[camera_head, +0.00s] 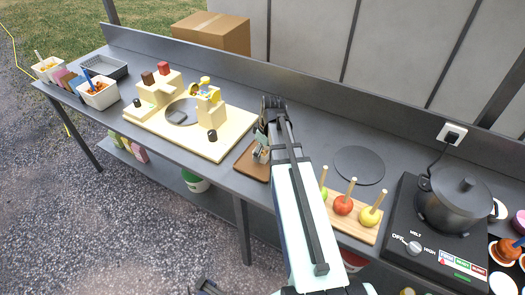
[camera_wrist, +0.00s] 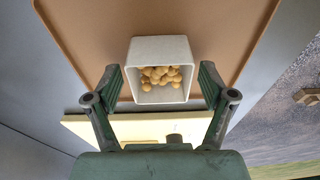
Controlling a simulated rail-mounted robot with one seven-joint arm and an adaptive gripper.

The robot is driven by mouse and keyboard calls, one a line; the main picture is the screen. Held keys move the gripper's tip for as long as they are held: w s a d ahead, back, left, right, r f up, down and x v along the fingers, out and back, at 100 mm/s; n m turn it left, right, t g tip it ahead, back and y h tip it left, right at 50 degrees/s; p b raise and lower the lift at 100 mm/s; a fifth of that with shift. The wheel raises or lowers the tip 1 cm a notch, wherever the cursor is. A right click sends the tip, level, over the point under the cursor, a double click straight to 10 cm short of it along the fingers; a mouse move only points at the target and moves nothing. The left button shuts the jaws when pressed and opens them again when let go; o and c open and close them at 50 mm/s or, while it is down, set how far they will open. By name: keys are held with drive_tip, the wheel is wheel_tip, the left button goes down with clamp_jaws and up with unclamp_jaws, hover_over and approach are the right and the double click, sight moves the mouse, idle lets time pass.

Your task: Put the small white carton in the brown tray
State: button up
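The small white carton (camera_wrist: 160,48) is open-topped and holds several round yellow sweets. In the wrist view it appears over the brown tray (camera_wrist: 90,25), close to one edge. It looks upright and set on the tray, though its base is hidden. My gripper (camera_wrist: 160,72) is open, with one finger on each side of the carton and a visible gap on both sides. I cannot make out the carton clearly there.
A cream board (camera_head: 215,148) with a machine stands left of the tray. Candy apples on a wooden board (camera_head: 362,233) and a black hot plate with a pot (camera_head: 455,203) stand to the right. A cardboard box (camera_head: 213,33) is behind the counter.

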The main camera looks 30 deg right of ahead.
sight(267, 152)
wheel_tip(267, 152, up, 12)
drive_tip(key=s+d+b, duration=0.1)
drive_tip(key=b, duration=0.1)
drive_tip(key=shift+s, duration=0.25)
idle(0.5)
idle(0.4)
